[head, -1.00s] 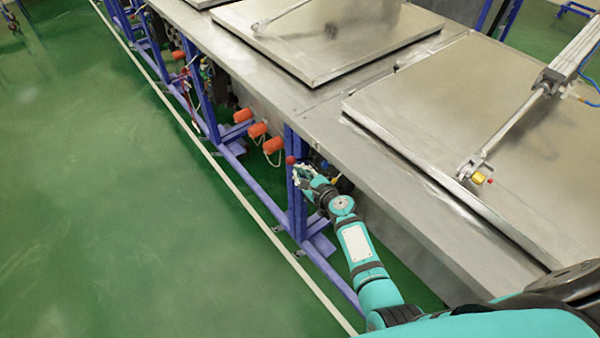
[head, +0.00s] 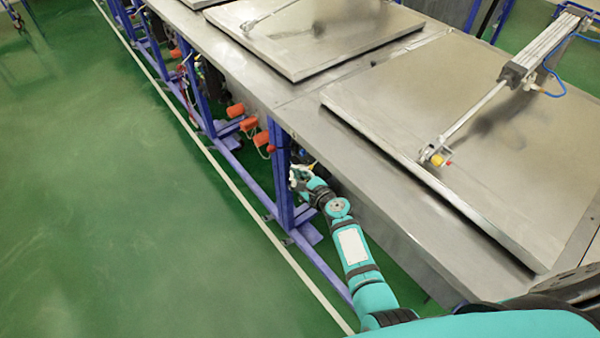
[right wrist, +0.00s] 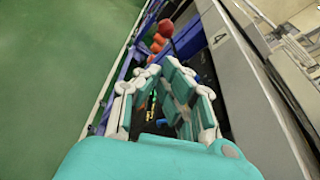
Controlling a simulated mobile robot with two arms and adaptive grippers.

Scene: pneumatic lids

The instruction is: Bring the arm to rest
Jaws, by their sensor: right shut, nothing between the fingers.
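My right arm (head: 352,248) reaches along the front side of the steel bench, below its top edge. My right gripper (head: 297,178) is at a blue upright post (head: 280,190) of the bench frame and is shut with nothing in it. In the right wrist view the teal and white fingers of the right gripper (right wrist: 152,85) fill the middle, and a red ball knob (right wrist: 166,28) shows beyond them. I cannot tell whether the fingers touch the post. My left gripper is out of view.
The steel bench (head: 300,108) carries flat metal lids, a near one (head: 450,90) and a farther one (head: 320,40). A pneumatic cylinder (head: 535,50) with a rod is joined to the near lid. Orange handles (head: 249,124) hang under the bench edge. Green floor (head: 120,200) at left is clear.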

